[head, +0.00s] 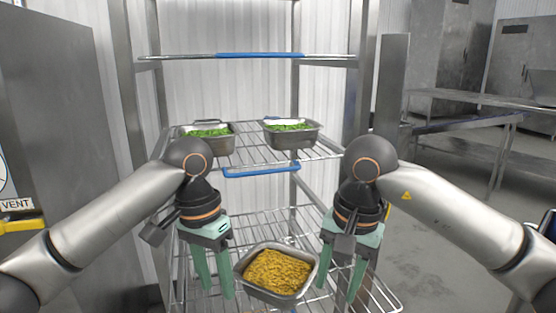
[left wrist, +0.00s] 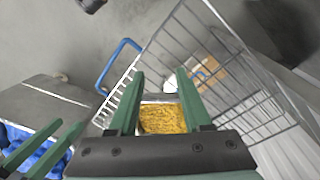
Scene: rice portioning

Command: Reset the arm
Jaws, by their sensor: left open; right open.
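My left gripper (head: 212,272) is open and points down, just left of a metal pan of yellow rice (head: 278,271) on the lower wire shelf. My right gripper (head: 345,278) is open and points down, just right of that pan. Neither gripper visibly holds anything. In the left wrist view my left gripper's fingers (left wrist: 160,100) are spread, and the yellow rice (left wrist: 162,118) shows between them. Part of my right gripper (left wrist: 40,150) appears at the lower left of that view.
The wire rack's middle shelf (head: 255,158) holds two metal pans of green food, one at left (head: 208,145) and one at right (head: 292,141). A blue handle (head: 262,170) runs along that shelf's front. Metal posts flank the rack. Steel tables (head: 480,97) stand at the right.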

